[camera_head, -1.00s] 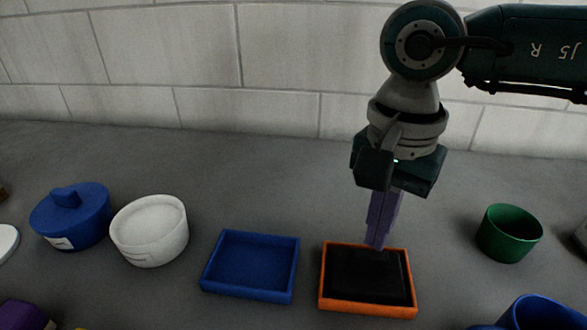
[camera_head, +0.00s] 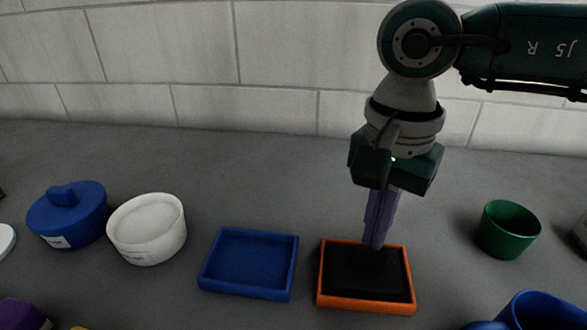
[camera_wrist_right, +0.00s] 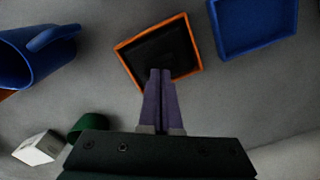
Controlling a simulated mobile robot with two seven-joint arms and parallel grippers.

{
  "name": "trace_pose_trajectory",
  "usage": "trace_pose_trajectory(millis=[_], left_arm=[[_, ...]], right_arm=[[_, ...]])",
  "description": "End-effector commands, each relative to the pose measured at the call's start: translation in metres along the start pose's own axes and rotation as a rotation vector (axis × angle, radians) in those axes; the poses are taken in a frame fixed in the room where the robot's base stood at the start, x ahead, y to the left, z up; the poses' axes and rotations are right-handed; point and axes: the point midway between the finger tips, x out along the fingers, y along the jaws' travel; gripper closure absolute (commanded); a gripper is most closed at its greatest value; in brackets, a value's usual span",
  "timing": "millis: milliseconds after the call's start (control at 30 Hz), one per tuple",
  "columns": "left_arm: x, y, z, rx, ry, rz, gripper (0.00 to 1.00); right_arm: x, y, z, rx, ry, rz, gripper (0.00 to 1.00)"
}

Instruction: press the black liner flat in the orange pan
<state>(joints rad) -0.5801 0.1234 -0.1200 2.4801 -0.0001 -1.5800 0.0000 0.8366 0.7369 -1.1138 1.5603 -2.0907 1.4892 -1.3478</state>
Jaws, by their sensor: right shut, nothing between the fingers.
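The orange pan (camera_head: 366,304) sits on the grey surface at the lower middle right of the head view. It also shows in the right wrist view (camera_wrist_right: 188,72). The black liner (camera_head: 362,276) lies inside it and covers most of its floor; whether it is fully flat is hard to tell. My right gripper (camera_head: 375,246) points down with its purple fingers shut and empty. The fingertips are over the far part of the liner, at or very near its surface. In the right wrist view the fingers (camera_wrist_right: 160,72) overlap the liner (camera_wrist_right: 158,53). My left gripper is not in view.
An empty blue tray (camera_head: 248,293) stands just left of the pan. A white pot (camera_head: 147,230) and a blue lidded pot (camera_head: 68,215) are farther left. A green cup (camera_head: 509,230) and a blue mug (camera_head: 540,312) stand to the right. A block wall rises behind.

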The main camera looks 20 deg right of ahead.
Motion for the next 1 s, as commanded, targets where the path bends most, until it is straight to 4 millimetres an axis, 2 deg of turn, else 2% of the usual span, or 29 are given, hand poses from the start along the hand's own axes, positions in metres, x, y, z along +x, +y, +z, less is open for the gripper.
trace_pose_trajectory(millis=[1000], left_arm=[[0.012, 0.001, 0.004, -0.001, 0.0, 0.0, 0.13]], right_arm=[[0.013, 0.0, 0.0, 0.0, 0.0, 0.0, 1.0]])
